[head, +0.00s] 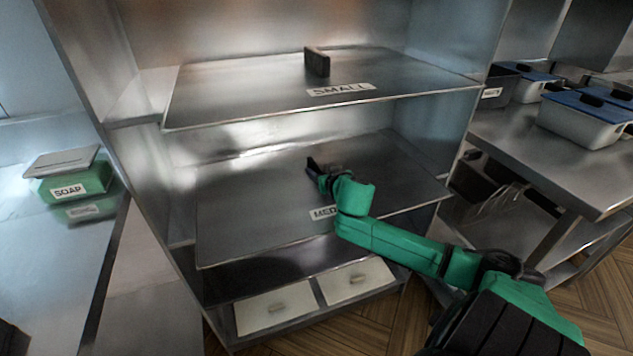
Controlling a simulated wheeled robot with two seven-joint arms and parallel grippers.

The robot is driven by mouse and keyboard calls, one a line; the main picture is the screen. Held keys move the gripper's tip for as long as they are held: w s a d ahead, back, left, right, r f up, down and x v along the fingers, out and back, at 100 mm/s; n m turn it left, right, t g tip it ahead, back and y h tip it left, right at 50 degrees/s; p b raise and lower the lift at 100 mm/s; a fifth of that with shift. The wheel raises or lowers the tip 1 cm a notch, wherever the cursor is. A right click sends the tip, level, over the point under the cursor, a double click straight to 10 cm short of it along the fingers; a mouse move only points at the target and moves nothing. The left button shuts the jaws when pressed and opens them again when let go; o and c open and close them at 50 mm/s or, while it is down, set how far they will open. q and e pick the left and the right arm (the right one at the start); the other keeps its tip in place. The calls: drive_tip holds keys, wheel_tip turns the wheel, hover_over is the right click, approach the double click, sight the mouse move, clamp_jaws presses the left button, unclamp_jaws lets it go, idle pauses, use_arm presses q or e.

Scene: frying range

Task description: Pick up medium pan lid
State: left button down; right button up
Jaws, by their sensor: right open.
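The medium pan lid (245,220) is a flat grey metal sheet on the middle level of the steel shelf unit. Its label, starting "MED", is partly hidden by my right arm. My right gripper (318,168) is open over the middle of this lid, at a dark upright piece that looks like its handle. The gripper hides most of that piece, and I cannot tell whether they touch. My left gripper is not in view.
A lid labelled SMALL (240,95) with a dark handle (317,62) lies on the level above. White drawers (273,309) sit below. A green soap box (70,182) stands at left. A blue-lidded container (585,118) stands on the right counter (560,165).

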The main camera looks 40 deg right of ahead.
drive_tip(key=shift+w+d+f, duration=0.15)
drive_tip(key=shift+w+f, duration=0.05)
drive_tip(key=shift+w, duration=0.2)
drive_tip(key=shift+s+r, duration=0.1)
clamp_jaws()
idle(0.9)
drive_tip(key=shift+r, duration=0.1)
